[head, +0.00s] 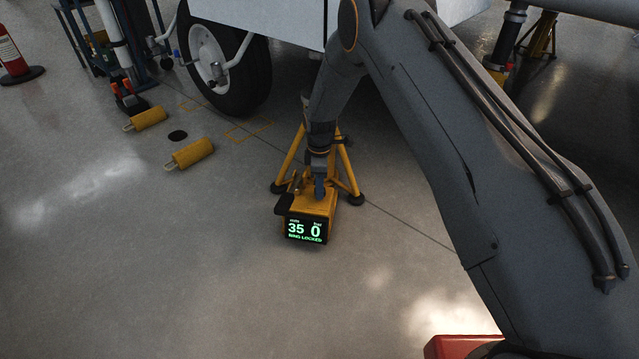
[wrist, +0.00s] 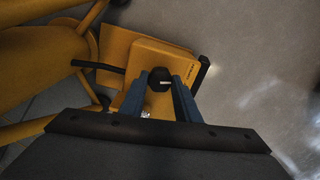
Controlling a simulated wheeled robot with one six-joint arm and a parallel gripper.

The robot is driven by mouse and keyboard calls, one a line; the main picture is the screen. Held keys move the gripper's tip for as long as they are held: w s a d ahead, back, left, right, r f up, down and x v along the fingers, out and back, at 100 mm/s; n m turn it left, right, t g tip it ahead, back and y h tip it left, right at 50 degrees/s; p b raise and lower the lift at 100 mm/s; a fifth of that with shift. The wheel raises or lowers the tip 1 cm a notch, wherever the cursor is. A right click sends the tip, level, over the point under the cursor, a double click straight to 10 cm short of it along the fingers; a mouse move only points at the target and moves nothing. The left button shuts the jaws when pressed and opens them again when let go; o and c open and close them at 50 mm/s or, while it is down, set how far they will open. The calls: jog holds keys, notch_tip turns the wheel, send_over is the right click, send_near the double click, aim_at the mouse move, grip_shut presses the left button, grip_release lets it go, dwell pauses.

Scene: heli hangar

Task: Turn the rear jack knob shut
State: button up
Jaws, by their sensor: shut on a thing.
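The rear jack (head: 343,160) is a yellow tripod standing on the floor near the aircraft wheel. Its yellow pump box (head: 318,202) faces me with a lit display (head: 305,229) reading 35 and 0, with "RING LOCKED" below. My gripper (head: 319,188) reaches down onto the top of the box. In the wrist view, the dark knob (wrist: 160,78) with a light mark sits between the blue fingers of my gripper (wrist: 160,88), which are shut on it. In the head view the gripper hides the knob.
The aircraft wheel (head: 225,65) stands behind. A fire extinguisher (head: 12,52) is at far left. A red object (head: 460,345) is at the bottom right. Floor in front is clear.

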jog(key=m+p, duration=0.2)
jog(key=m, duration=0.4)
jog(key=shift+m+p, duration=0.3)
jog(key=shift+p, duration=0.05)
jog(key=m+p, duration=0.1)
jog(key=m, duration=0.4)
jog(key=shift+m, duration=0.3)
jog(key=o, duration=1)
jog(key=shift+o, duration=0.2)
notch_tip(320, 180, up, 8)
jog(key=p, duration=0.3)
jog(key=shift+f, duration=0.1)
